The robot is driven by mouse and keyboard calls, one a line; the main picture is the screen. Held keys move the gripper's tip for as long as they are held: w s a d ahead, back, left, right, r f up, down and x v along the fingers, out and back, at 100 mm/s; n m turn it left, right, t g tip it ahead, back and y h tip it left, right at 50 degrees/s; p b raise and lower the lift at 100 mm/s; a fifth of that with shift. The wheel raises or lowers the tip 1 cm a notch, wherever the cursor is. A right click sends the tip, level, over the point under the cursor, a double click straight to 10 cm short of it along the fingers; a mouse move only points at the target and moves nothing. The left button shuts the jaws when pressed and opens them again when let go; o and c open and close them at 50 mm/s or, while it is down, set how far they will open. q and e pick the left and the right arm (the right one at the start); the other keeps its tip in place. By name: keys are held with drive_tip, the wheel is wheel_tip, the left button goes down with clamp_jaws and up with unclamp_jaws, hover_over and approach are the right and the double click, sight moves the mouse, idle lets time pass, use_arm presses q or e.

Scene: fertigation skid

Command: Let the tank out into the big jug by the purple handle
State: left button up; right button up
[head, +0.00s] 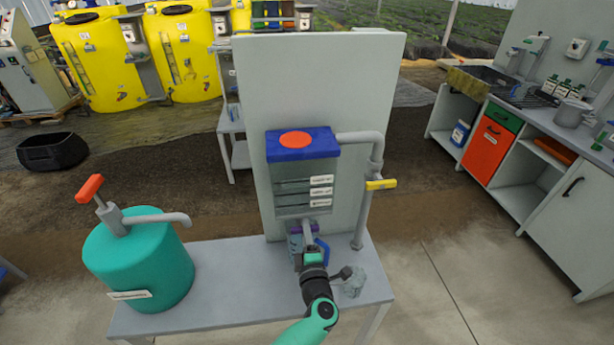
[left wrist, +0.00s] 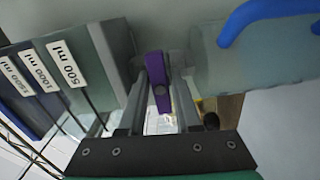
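The clear tank (head: 291,182) with a blue lid (head: 290,152) is mounted on an upright grey panel. Its volume labels, including the 500 ml label (left wrist: 68,64), show in the left wrist view. The purple handle (left wrist: 159,86) lies between the fingers of my left gripper (left wrist: 162,88), which appears closed on it. In the head view my left gripper (head: 309,240) is just below the tank and partly hides the handle. A jug with a blue handle (head: 323,250) stands below, mostly hidden; a pale body with a blue handle (left wrist: 262,14) shows beside the gripper. My right gripper is not visible.
A teal container (head: 140,262) with a red-handled pump stands on the bench (head: 225,262) at left. A grey pipe with a yellow handle (head: 381,184) runs right of the tank. A grey lump (head: 352,284) lies at the bench's right. The bench between container and jug is clear.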

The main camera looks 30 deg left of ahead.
use_arm(q)
drive_tip(key=o, duration=0.4)
drive_tip(key=shift+c, duration=0.2)
drive_tip(key=shift+s+d+r+p, duration=0.15)
drive_tip(key=shift+s+d+p, duration=0.1)
drive_tip(key=shift+p, duration=0.15)
drive_tip(key=p+v, duration=0.4)
drive_tip(key=v, duration=0.2)
drive_tip(key=shift+s, duration=0.2)
drive_tip(key=shift+d, duration=0.1)
